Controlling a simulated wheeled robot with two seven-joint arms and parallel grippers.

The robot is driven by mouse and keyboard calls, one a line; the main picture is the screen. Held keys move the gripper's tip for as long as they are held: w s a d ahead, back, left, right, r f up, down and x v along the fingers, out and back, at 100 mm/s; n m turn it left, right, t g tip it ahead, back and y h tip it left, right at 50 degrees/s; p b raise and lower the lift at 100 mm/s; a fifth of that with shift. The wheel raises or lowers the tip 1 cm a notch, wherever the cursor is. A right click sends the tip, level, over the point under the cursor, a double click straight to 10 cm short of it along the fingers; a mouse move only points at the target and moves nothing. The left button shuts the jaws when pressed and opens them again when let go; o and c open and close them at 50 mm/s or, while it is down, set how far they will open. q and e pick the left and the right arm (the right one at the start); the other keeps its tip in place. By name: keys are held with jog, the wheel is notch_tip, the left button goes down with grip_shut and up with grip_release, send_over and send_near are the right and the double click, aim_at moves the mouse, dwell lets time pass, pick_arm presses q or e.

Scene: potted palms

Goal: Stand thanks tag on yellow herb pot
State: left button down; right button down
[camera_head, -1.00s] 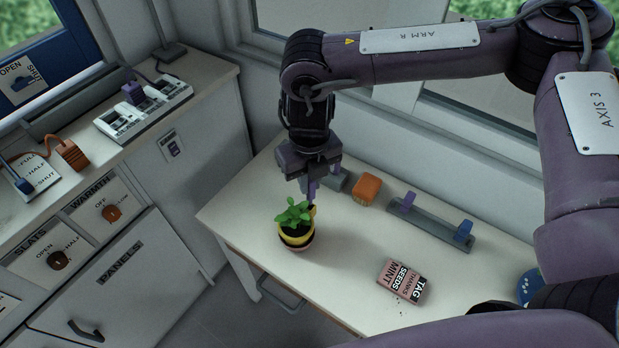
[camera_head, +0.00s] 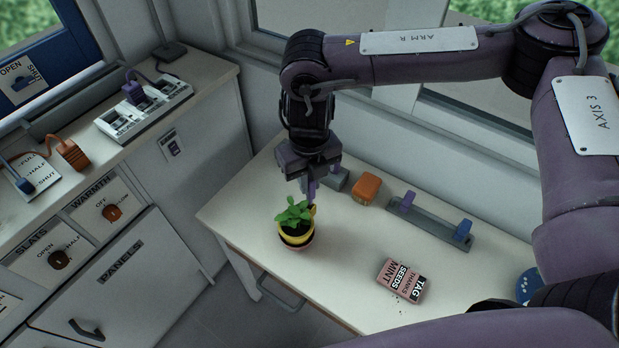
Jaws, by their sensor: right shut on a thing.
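The yellow herb pot (camera_head: 297,239) holds a leafy green plant and stands near the left end of the white table, with a pinkish rim under it. My right gripper (camera_head: 309,196) points down just behind the plant, at the pot's back right edge. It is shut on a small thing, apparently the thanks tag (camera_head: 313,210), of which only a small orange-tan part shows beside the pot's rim. Leaves and fingers hide much of it, and I cannot read it or tell whether it touches the pot. My left gripper is not in view.
A grey rack (camera_head: 432,222) with purple and blue upright pieces stands at the back of the table (camera_head: 345,265). An orange block (camera_head: 366,189) is left of it. A pink seed packet (camera_head: 400,281) lies in front. Control panels (camera_head: 80,230) fill the left side.

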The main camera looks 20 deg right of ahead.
jog(key=shift+f+b, duration=1.45)
jog(key=shift+f, duration=0.75)
jog(key=c, duration=0.9)
grip_release()
jog(key=shift+o, duration=0.2)
jog(key=shift+r, duration=0.1)
jog(key=shift+r+p, duration=3.2)
jog(key=shift+r, duration=0.75)
jog(key=shift+f, duration=0.1)
